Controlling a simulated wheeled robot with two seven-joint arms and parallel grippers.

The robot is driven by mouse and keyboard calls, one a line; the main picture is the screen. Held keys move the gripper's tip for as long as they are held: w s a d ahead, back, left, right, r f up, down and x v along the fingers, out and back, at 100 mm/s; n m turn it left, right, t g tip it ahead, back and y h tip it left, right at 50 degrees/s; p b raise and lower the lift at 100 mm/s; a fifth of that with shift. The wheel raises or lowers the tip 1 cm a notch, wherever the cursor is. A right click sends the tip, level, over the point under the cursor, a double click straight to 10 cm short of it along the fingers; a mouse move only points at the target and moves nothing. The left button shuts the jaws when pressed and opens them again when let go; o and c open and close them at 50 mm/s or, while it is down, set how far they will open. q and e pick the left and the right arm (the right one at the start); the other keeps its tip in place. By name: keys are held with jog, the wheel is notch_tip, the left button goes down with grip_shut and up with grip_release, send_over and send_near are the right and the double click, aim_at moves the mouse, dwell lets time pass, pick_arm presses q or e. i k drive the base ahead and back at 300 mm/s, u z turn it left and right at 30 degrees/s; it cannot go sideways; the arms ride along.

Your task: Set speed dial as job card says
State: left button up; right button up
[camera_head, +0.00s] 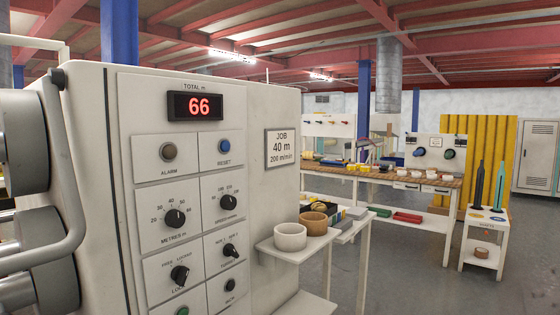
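The job card (281,148) on the side of the white machine reads "JOB 40 m 200 m/min". The speed dial (228,201) is a black knob on the machine's front panel, with small scale numbers around it. Its pointer setting is too small to read surely. The metres dial (175,218) is to its left. The red display (196,106) under "TOTAL m" shows 66. Neither of my grippers is in view.
The panel also holds a grey-brown alarm lamp (168,152), a blue reset button (224,146), a lock knob (180,275) and another knob (230,251). Grey rollers (25,145) stick out at left. A side shelf (272,252) carries a white roll (290,237) and a brown roll (313,223).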

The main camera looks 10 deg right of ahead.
aim_at(229, 202)
jog(key=z, duration=1.4)
jog(key=k, duration=0.85)
jog(key=u, duration=1)
jog(key=i, duration=1)
